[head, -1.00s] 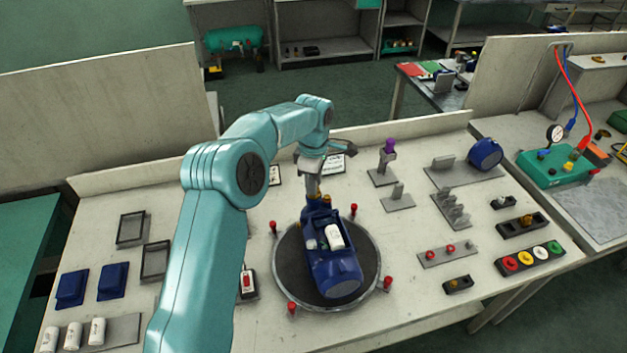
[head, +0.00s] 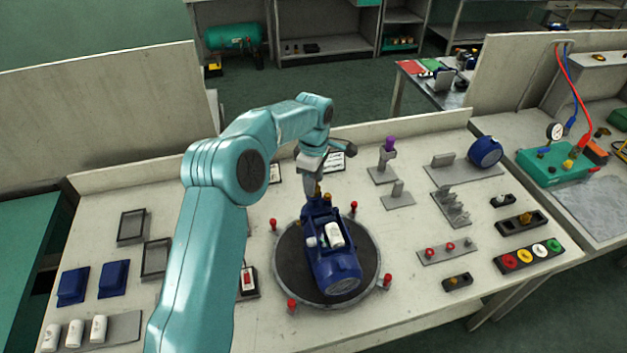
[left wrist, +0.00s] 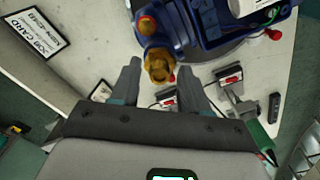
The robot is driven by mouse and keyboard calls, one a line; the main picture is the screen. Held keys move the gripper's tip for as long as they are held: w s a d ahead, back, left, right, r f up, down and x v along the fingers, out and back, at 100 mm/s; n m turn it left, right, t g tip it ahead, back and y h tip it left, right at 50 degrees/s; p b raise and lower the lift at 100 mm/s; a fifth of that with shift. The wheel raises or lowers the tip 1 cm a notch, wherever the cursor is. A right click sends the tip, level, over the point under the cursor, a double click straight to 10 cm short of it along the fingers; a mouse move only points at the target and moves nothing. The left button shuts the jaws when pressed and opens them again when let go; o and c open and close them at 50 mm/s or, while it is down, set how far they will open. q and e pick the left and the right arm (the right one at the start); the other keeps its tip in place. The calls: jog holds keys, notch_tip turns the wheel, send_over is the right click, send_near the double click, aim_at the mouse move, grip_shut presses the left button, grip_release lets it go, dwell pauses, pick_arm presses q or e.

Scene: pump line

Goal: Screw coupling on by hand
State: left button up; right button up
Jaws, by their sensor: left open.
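The blue pump (head: 335,268) with a white cylinder on it sits on the round dark turntable (head: 288,285). A brass coupling (left wrist: 158,65) is at the pump's far end in the left wrist view; a small brass part (head: 327,197) shows there in the head view. My left gripper (left wrist: 158,78) is open, its two fingers on either side of the brass coupling and apart from it in the picture. In the head view the left gripper (head: 314,185) is above the pump's far end, its fingertips partly hard to make out. My right gripper is not in view.
Red-topped posts (head: 387,281) stand around the turntable. Grey fixtures (head: 452,208) and a row of coloured caps (head: 528,257) are to the right. Blue blocks (head: 72,286), empty trays (head: 131,229) and white cylinders (head: 99,328) are to the left. A switch box (head: 248,282) stands beside the turntable.

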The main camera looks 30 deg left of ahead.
pick_arm(q)
jog(key=shift+n, duration=0.6)
jog(key=shift+n+b, duration=0.3)
jog(key=shift+n, duration=1.5)
jog(key=shift+n, duration=0.4)
jog(key=n, duration=0.2)
jog(key=shift+n+b, duration=0.3)
jog(key=n, duration=0.3)
jog(key=shift+b, duration=0.3)
